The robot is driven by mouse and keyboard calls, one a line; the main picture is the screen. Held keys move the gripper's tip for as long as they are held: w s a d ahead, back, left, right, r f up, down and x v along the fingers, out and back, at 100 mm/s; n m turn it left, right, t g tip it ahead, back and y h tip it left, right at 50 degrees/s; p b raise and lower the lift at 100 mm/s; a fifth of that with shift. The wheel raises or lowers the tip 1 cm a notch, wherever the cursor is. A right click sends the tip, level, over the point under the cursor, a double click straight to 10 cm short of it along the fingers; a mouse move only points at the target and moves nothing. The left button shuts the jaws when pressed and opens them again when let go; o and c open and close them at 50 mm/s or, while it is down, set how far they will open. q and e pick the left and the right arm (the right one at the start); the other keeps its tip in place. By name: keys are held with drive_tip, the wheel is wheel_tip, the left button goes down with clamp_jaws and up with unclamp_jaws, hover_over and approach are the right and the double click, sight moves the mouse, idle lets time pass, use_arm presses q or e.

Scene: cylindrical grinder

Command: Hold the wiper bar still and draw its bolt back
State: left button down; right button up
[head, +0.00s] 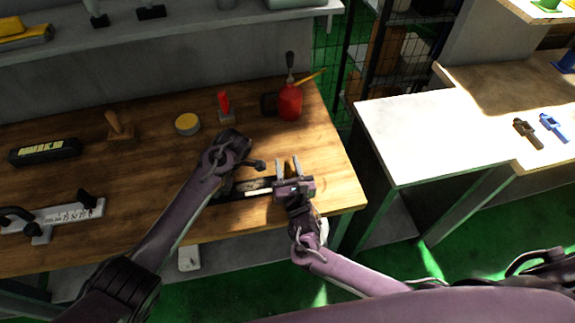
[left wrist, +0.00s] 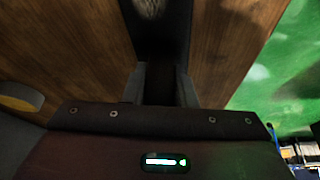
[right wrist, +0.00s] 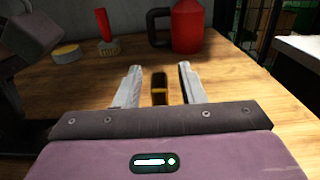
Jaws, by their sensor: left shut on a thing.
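The wiper bar (head: 247,187) is a long dark bar on the wooden bench near its front right edge. It runs down the middle of the left wrist view (left wrist: 162,35). My left gripper (left wrist: 160,88) is shut on the bar, one finger on each side. A small dark ball (head: 260,165) on a stem shows beside it; I cannot tell what it belongs to. My right gripper (head: 288,168) is open at the bar's right end. In the right wrist view a small dark and brass-coloured piece (right wrist: 160,88) stands between its fingers, apparently apart from both. I cannot tell whether it is the bolt.
Behind my grippers stand a red oil can (head: 290,102), a red-handled tool (head: 224,106) and a yellow-topped round tin (head: 187,124). A wooden-handled stamp (head: 118,127) and a black box (head: 45,151) lie left. A gap separates the bench from the white table (head: 420,135).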

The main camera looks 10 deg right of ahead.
clamp_jaws()
drive_tip(key=shift+a, duration=0.1)
use_arm(q)
drive_tip(key=shift+d, duration=0.1)
use_arm(e)
drive_tip(key=a, duration=0.5)
drive_tip(key=shift+a, duration=0.35)
unclamp_jaws()
drive_tip(key=shift+d, duration=0.1)
drive_tip(key=s, duration=1.2)
